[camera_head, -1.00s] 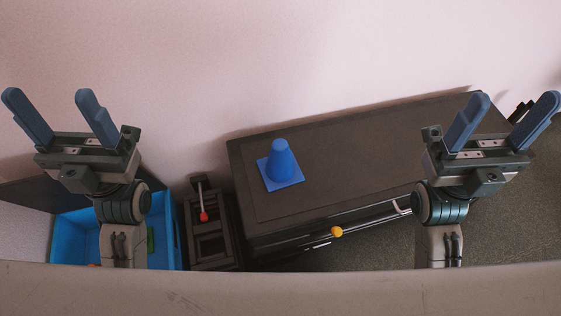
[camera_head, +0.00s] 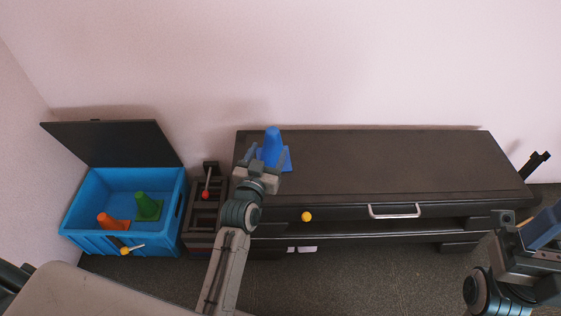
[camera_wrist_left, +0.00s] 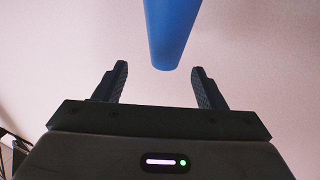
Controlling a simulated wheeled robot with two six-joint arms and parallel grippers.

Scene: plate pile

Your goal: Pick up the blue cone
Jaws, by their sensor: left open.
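The blue cone (camera_head: 272,144) stands upright on its square base at the left end of the dark cabinet top (camera_head: 390,160). My left gripper (camera_head: 264,158) is open at the cone's near side and hides part of its base. In the left wrist view the cone (camera_wrist_left: 170,30) hangs in from the top edge, its narrow end in line with the gap between the open fingers (camera_wrist_left: 160,68). No grip on the cone shows. My right gripper (camera_head: 543,228) is at the right edge, partly cut off, away from the cone.
A blue crate (camera_head: 85,190) with a raised black lid (camera_head: 115,142) stands at the left, holding an orange cone (camera_head: 112,222) and a green cone (camera_head: 148,207). A dark rack (camera_head: 203,215) sits between crate and cabinet. The cabinet top right of the cone is clear.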

